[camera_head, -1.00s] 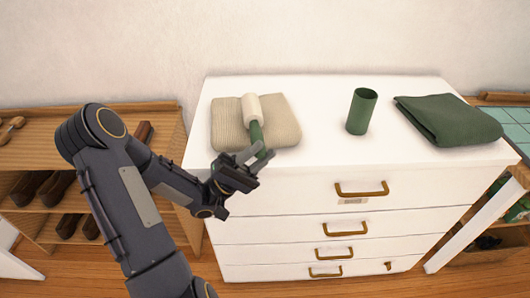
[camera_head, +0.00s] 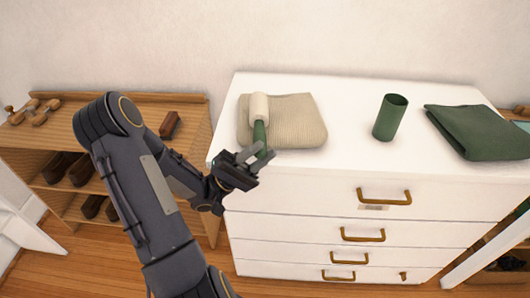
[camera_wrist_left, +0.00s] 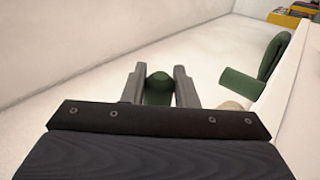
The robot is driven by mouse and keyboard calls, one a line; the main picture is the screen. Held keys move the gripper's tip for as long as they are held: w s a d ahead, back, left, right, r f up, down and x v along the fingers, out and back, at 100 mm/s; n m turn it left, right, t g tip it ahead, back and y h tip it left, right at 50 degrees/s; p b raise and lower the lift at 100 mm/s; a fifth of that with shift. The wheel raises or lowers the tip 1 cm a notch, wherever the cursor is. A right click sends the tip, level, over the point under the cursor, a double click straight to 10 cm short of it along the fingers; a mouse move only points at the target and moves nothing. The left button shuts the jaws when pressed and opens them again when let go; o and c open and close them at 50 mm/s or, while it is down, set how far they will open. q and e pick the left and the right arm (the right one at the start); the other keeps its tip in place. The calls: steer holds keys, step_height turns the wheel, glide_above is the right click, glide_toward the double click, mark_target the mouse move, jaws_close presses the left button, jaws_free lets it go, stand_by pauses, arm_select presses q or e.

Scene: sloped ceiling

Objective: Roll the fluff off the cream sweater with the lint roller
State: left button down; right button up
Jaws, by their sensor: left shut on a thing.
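The cream sweater (camera_head: 297,118) lies folded on the white dresser top, near its left end. The lint roller has a white roll (camera_head: 259,106) and a green handle (camera_head: 260,135). My left gripper (camera_head: 256,158) is shut on the green handle, which also shows between the fingers in the left wrist view (camera_wrist_left: 158,88). The white roll is over the left part of the sweater; I cannot tell whether it presses on it. No fluff can be made out at this size. My right gripper is not in view.
A green cup (camera_head: 390,118) stands upright on the dresser (camera_head: 350,98), right of the sweater. A folded green cloth (camera_head: 482,132) lies farther right. A wooden shoe rack (camera_head: 105,140) with shoes and brushes stands left of the dresser. The dresser top between sweater and cup is clear.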

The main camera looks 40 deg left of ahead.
arm_select(q)
steer(key=shift+f+p, duration=0.1)
steer(key=shift+p, duration=0.3)
steer(key=w+d, duration=0.4)
steer(key=d, duration=0.1)
steer(key=shift+d, duration=0.15)
stand_by(1.3)
steer(key=w+d+b, duration=0.1)
steer(key=w+d, duration=0.5)
steer(key=d, duration=0.1)
steer(key=shift+d+b, duration=0.15)
steer(key=shift+b, duration=0.25)
stand_by(0.6)
